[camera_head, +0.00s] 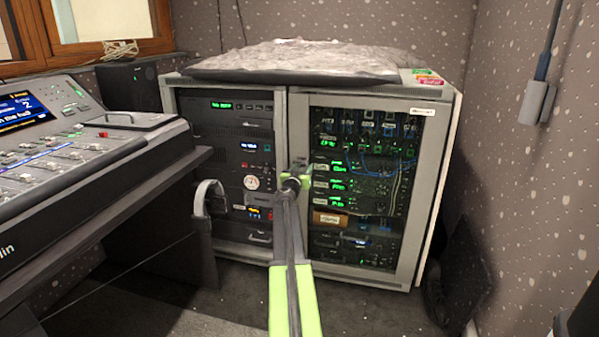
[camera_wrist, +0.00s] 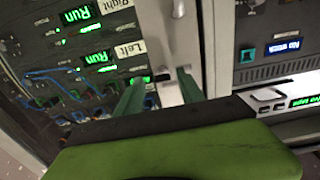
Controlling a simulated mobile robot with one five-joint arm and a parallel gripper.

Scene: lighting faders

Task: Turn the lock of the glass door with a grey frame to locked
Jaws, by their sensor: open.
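The glass door (camera_head: 412,190) with a grey frame closes the right half of the rack cabinet. Its pale frame (camera_wrist: 190,45) also runs down the middle of the wrist view, with the glass to its left. My gripper (camera_head: 296,180) is in front of the frame's left upright. In the wrist view my gripper (camera_wrist: 162,76) is open, its two green fingers apart. A light metal piece (camera_wrist: 170,93) shows between them, possibly part of the lock; I cannot tell whether the fingers touch it. The lock's turn position is not clear.
The cabinet's left bay (camera_head: 225,150) holds lit rack units. A mixing desk (camera_head: 85,170) stands at the left, and headphones (camera_head: 209,198) hang beside it. A dark flat object (camera_head: 462,275) leans at the right wall. Carpet (camera_head: 365,310) is free before the cabinet.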

